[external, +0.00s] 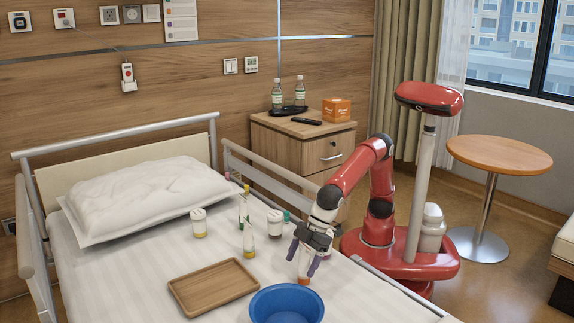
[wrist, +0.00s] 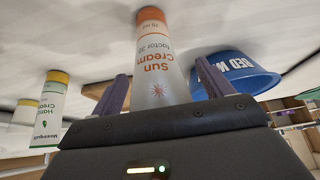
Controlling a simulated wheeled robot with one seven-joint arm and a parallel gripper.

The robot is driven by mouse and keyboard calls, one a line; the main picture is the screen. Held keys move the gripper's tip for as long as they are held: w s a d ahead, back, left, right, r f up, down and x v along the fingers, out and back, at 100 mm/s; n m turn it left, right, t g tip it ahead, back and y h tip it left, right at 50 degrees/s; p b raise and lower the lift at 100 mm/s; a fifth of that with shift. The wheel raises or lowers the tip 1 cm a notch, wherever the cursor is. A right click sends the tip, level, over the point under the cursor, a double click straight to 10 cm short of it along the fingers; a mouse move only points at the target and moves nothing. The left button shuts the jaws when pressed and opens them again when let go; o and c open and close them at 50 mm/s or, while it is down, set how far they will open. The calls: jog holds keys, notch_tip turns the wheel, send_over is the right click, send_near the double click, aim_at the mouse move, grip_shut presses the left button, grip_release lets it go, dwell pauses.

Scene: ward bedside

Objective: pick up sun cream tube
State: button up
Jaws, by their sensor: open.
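The sun cream tube (wrist: 158,62), white and grey with an orange end and orange "Sun Cream" lettering, stands between my fingers in the wrist view. My gripper (wrist: 160,88) is open, with one purple finger on each side of the tube and a gap showing on both sides. In the external view my gripper (external: 303,259) points down over the bed, around the tube, whose orange end (external: 303,281) shows just below the fingers. The rest of the tube is partly hidden by the gripper there.
A blue basin (external: 287,307) stands close in front of my gripper. A wooden tray (external: 213,288) lies to its left. The bed rail (external: 385,285) runs alongside.

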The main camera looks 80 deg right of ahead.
jog(key=c, duration=1.1)
jog(key=shift+r, duration=0.15)
